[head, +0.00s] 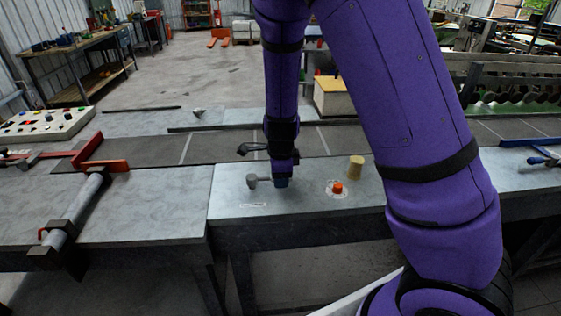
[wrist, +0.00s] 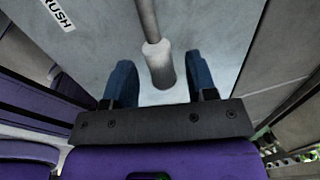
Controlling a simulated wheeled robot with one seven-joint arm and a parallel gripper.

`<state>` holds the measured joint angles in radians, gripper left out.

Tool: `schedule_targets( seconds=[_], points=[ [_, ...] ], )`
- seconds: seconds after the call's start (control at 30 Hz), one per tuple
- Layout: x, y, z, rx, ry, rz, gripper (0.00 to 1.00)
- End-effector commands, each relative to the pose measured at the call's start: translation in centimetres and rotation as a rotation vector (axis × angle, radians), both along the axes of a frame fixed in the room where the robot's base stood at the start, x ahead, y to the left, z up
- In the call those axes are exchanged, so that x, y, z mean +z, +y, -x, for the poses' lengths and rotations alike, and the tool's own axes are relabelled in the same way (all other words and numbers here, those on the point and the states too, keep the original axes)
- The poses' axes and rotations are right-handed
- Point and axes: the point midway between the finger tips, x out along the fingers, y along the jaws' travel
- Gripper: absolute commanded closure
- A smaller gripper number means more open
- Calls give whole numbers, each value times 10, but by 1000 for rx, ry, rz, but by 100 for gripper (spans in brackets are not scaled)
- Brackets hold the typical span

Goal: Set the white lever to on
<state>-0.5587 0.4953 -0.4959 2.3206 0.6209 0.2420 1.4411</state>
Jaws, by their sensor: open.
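The lever (wrist: 158,64) is a pale grey-white cylindrical grip on a thin grey rod in the wrist view. In the head view its rounded far end (head: 252,181) shows on the grey bench, with the rod running right to my gripper (head: 281,183). My gripper is open and points down; its blue fingers (wrist: 161,82) stand on either side of the grip, with a visible gap on each side. The head view hides the grip behind the fingers.
A red button (head: 338,188) on a white plate and a yellow cylinder (head: 356,167) stand right of my gripper. A conveyor belt (head: 225,146) runs behind. A clamp-like device with a red arm (head: 100,164) is on the left. The bench around the label is clear.

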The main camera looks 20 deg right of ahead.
Motion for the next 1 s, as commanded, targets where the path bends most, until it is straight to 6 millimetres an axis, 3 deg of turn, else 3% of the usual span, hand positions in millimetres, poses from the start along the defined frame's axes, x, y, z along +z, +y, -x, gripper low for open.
schedule_targets(
  seconds=[0.7,1.0],
  points=[
    [81,7,15,4,-1,-3,48],
    [99,7,19,1,1,-1,48]
  ],
)
